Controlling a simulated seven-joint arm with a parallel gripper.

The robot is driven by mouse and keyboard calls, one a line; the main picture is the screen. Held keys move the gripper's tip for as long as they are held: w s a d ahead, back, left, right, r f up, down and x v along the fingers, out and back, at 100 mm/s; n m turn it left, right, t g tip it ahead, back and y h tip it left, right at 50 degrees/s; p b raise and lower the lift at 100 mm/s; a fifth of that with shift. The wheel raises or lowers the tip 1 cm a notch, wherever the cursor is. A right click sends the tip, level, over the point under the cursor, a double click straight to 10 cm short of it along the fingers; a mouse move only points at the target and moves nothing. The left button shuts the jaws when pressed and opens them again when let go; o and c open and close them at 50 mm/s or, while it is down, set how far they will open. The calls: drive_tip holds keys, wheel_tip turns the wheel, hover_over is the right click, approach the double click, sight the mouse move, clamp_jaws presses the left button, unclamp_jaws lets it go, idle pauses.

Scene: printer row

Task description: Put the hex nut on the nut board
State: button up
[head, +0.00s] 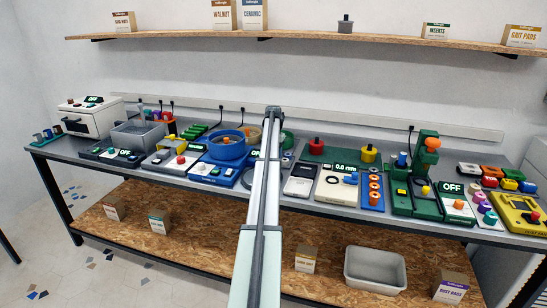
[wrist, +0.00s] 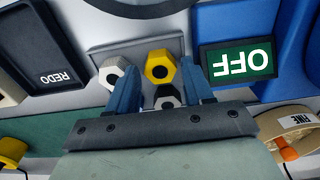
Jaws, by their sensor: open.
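In the wrist view, three hex nuts stand close together: a cream one (wrist: 115,74), a yellow one (wrist: 160,66) and a grey one with a dark centre (wrist: 168,98). The cream and yellow nuts are on a grey plate (wrist: 100,57), which looks like the nut board. My gripper (wrist: 159,72) is open and points down over them. The yellow nut shows between its fingertips; I cannot tell how far below them it is. The grey nut is partly hidden by the gripper body, and the left finger overlaps the cream nut's edge. In the head view my arm hides the gripper.
A dark tray marked REDO (wrist: 52,55) lies left of the plate in the wrist view. A green OFF display (wrist: 240,60) on a blue device is close on the right. The bench is crowded, with a blue round basin (head: 228,146) left of my arm.

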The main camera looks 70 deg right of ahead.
wheel_tip(320, 180, up, 11)
drive_tip(key=shift+r, duration=0.2)
idle(0.7)
